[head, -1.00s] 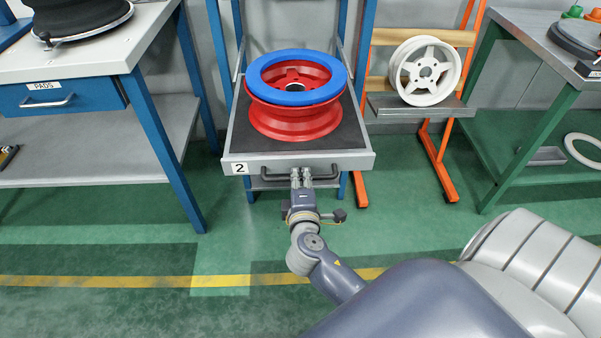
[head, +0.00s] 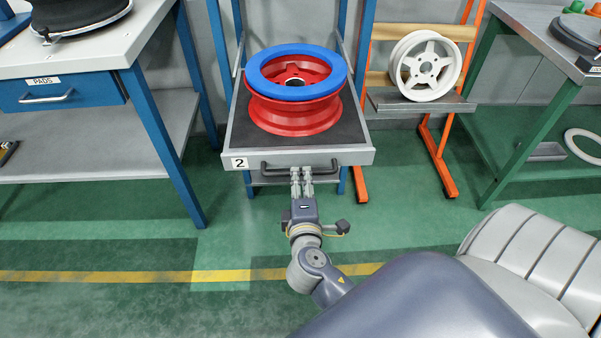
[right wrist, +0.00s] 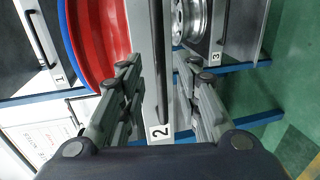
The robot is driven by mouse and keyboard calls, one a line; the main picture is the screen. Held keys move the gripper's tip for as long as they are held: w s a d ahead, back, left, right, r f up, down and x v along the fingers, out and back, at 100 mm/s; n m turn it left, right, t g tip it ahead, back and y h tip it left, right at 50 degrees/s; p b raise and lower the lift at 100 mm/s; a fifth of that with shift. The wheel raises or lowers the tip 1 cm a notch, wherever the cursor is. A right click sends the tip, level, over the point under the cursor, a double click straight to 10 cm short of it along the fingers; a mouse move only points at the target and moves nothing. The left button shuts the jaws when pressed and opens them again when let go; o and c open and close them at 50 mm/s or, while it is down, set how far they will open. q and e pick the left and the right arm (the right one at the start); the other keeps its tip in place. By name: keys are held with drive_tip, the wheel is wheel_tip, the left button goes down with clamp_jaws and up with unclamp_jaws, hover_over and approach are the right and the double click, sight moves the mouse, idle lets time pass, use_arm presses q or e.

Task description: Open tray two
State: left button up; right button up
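Tray two (head: 350,158) is a grey tray with a dark mat, marked "2" at its front left. It stands out forward from its blue rack, and a red wheel rim (head: 293,116) with a blue ring (head: 262,82) on top lies on it. Its dark bar handle (head: 275,169) runs along the front. My right gripper (head: 302,172) is at the handle's middle. In the right wrist view its two fingers (right wrist: 158,68) are apart, with the handle (right wrist: 159,45) showing in the gap and no finger visibly pressing on it. My left gripper is not in view.
A workbench with a blue "PADS" drawer (head: 60,92) stands at the left. A white wheel (head: 426,66) sits on an orange stand at the right, beside a green-legged bench (head: 530,137). The right wrist view shows a tray marked 3 (right wrist: 243,30). Green floor is clear in front.

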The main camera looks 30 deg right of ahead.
drive_tip(key=v, duration=0.7)
drive_tip(key=shift+s, duration=0.15)
drive_tip(key=shift+a, duration=0.15)
drive_tip(key=s+a+f+m+g+y, duration=0.1)
drive_tip(key=s+f+m+g+y, duration=0.25)
drive_tip(key=f, duration=0.75)
drive_tip(key=s+a+f+m+g+y, duration=0.25)
drive_tip(key=s+f+g, duration=0.2)
drive_tip(key=f, duration=0.65)
drive_tip(key=s+a+f+m+g+y, duration=0.1)
drive_tip(key=s+f+m+g+y, duration=0.3)
drive_tip(key=f, duration=0.8)
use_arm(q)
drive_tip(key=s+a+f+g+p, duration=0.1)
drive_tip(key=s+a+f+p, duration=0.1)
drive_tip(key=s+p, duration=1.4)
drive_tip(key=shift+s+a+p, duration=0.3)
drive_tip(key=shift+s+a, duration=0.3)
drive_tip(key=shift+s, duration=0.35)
use_arm(e)
drive_tip(key=s+d+f+h, duration=0.1)
drive_tip(key=s, duration=0.9)
drive_tip(key=s+d+f+h, duration=0.1)
drive_tip(key=s, duration=0.9)
drive_tip(key=shift+d+n, duration=0.3)
drive_tip(key=shift+d, duration=0.1)
